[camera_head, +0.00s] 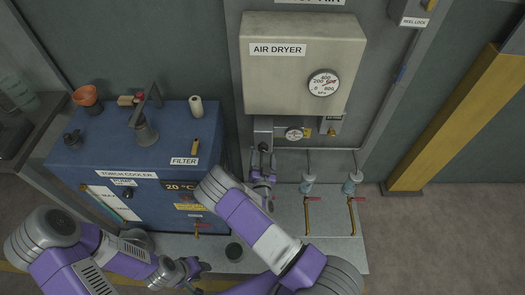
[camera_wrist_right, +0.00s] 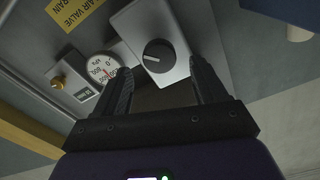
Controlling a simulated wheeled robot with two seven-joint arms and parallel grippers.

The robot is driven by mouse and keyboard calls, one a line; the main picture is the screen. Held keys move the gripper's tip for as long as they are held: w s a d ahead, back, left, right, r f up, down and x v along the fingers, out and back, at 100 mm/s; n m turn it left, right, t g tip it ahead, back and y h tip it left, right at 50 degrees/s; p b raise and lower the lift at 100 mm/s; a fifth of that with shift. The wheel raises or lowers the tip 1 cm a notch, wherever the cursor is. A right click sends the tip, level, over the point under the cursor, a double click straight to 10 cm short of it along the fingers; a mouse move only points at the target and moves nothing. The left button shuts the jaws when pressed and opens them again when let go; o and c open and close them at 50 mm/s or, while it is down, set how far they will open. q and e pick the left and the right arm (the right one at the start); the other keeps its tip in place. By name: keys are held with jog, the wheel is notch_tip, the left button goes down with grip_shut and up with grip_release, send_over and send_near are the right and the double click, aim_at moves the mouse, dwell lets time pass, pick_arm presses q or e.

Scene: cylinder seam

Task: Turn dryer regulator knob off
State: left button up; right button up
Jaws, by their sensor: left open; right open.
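The dryer regulator knob (camera_wrist_right: 157,55) is a round black knob with a white pointer line, on a light grey box (camera_wrist_right: 150,32) in the right wrist view. In the head view this grey box (camera_head: 263,126) is below the air dryer cabinet (camera_head: 275,85), and I cannot make out the knob there. My right gripper (camera_wrist_right: 163,78) is open, with its two dark fingers on either side of the knob in the picture; contact cannot be told. It also shows in the head view (camera_head: 262,158), just below the box. My left gripper (camera_head: 200,270) is open and empty at the lower edge, away from the knob.
A small gauge (camera_head: 295,133) and a brass fitting (camera_head: 331,132) are right of the regulator box. Pipes with red-handled valves (camera_head: 311,199) stand lower right. The blue torch cooler (camera_head: 140,150), topped with several items, is at left. A yellow post (camera_head: 455,120) is at right.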

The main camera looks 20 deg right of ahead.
aim_at(263, 150)
jog(key=shift+x, duration=1.95)
jog(key=c, duration=1.1)
jog(key=shift+o, duration=0.2)
jog(key=shift+b, duration=0.3)
